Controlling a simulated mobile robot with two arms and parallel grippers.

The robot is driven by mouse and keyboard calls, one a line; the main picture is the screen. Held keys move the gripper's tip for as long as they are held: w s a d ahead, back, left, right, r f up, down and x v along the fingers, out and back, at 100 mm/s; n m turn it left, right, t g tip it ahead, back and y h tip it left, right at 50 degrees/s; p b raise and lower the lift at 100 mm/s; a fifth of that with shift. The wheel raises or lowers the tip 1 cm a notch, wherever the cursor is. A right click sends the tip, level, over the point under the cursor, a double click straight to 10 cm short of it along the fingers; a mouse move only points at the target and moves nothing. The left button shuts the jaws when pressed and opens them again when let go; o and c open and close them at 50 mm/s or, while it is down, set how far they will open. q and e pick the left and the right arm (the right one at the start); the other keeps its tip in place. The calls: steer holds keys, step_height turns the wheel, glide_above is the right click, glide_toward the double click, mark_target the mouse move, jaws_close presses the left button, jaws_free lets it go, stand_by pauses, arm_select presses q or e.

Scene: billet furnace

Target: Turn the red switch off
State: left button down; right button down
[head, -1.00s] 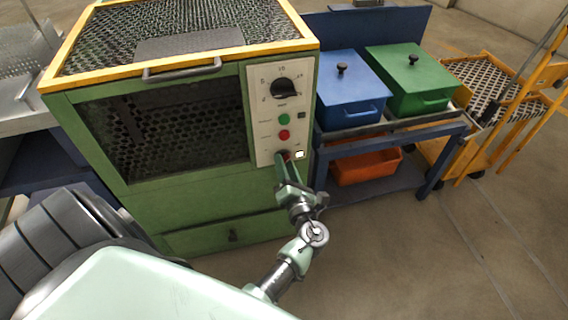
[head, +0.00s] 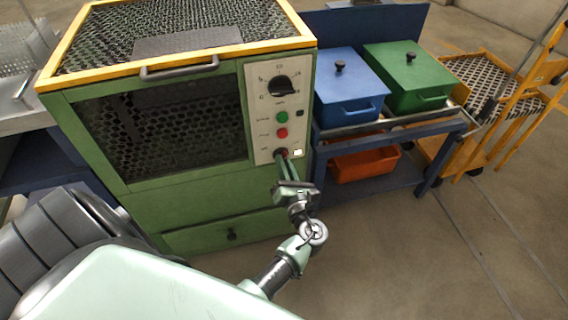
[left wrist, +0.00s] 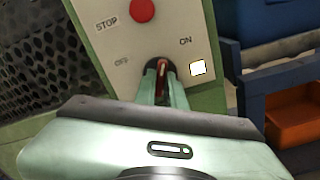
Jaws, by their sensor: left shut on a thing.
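The red switch (left wrist: 162,70) is at the bottom of the furnace's pale control panel (head: 262,98), between the OFF and ON labels in the left wrist view. It stands about upright there, partly hidden by the fingers. A bright white square (left wrist: 198,68) sits beside it under ON and also shows in the head view (head: 298,153). My left gripper (head: 283,157) reaches the panel from below. In the left wrist view its fingers (left wrist: 163,76) are shut on the red switch, one on each side. My right gripper is not in view.
Above the switch are a red STOP button (left wrist: 142,10), a green button (head: 282,117) and a black dial (head: 281,86). The green furnace (head: 190,185) fills the left. A blue bench (head: 375,185) with blue (head: 348,90) and green (head: 405,80) lidded boxes stands to the right.

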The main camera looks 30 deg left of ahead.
arm_select(q)
steer(key=shift+n+b, duration=2.4)
steer(key=shift+n, duration=4.7)
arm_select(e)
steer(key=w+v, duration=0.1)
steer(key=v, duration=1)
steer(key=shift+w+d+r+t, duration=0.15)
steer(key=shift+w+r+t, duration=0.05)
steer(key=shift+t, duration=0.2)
arm_select(q)
steer(key=shift+w+n, duration=0.1)
steer(key=shift+n, duration=0.2)
steer(key=c, duration=1.5)
jaws_free()
steer(key=shift+p+v, duration=0.3)
steer(key=shift+v, duration=3.65)
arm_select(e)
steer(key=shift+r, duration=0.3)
